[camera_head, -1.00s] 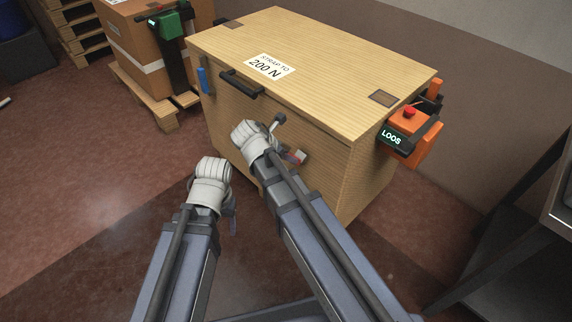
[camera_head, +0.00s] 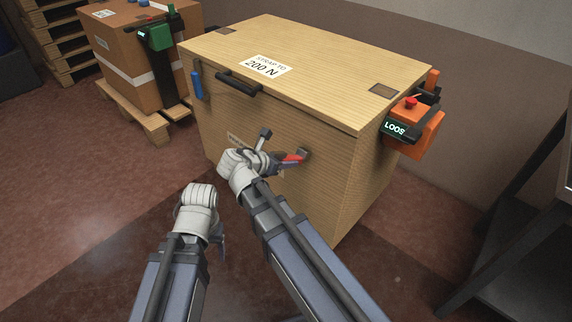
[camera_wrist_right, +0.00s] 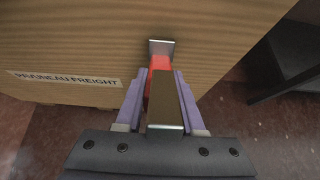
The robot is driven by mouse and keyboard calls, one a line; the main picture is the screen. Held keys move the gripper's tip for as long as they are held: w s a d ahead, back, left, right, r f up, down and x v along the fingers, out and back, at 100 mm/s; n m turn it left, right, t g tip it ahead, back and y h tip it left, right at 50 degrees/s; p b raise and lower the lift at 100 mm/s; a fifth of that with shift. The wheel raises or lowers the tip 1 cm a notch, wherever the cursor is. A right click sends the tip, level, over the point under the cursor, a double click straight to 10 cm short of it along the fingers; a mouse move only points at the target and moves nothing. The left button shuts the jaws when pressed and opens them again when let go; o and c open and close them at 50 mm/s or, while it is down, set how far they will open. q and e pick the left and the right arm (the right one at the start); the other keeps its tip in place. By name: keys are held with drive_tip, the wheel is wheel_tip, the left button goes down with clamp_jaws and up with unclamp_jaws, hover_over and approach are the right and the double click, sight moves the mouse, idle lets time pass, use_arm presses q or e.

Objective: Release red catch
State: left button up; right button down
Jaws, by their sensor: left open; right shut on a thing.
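The red catch (camera_head: 292,158) is on the front face of the wooden crate (camera_head: 330,190), beside a small metal plate. In the right wrist view the red part (camera_wrist_right: 158,72) runs from the metal plate (camera_wrist_right: 161,46) to a dark bar with a bright metal end. My right gripper (camera_head: 277,151) is shut on the catch, one finger on each side of it in the right wrist view (camera_wrist_right: 161,97). My left gripper (camera_head: 219,238) is open and empty, low and left in front of the crate. Its fingers are partly hidden by its pale wrist.
An orange device (camera_head: 408,127) with a red button and a lit display hangs on the crate's right side. A black handle (camera_head: 239,83) and a blue part (camera_head: 196,84) are on the front. A cardboard box (camera_head: 125,50) on a pallet stands behind left. A dark table (camera_head: 530,240) is at right.

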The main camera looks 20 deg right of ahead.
drive_tip(key=f+b, duration=0.1)
drive_tip(key=h+b, duration=0.1)
drive_tip(key=b, duration=0.1)
drive_tip(key=shift+s+a+f+t, duration=0.15)
drive_tip(key=shift+f+t, duration=0.15)
drive_tip(key=shift+f, duration=0.05)
drive_tip(key=shift+a+t+h+b, duration=0.1)
drive_tip(key=shift+t+h+b, duration=0.45)
drive_tip(key=shift+b, duration=0.85)
drive_tip(key=c, duration=0.5)
unclamp_jaws()
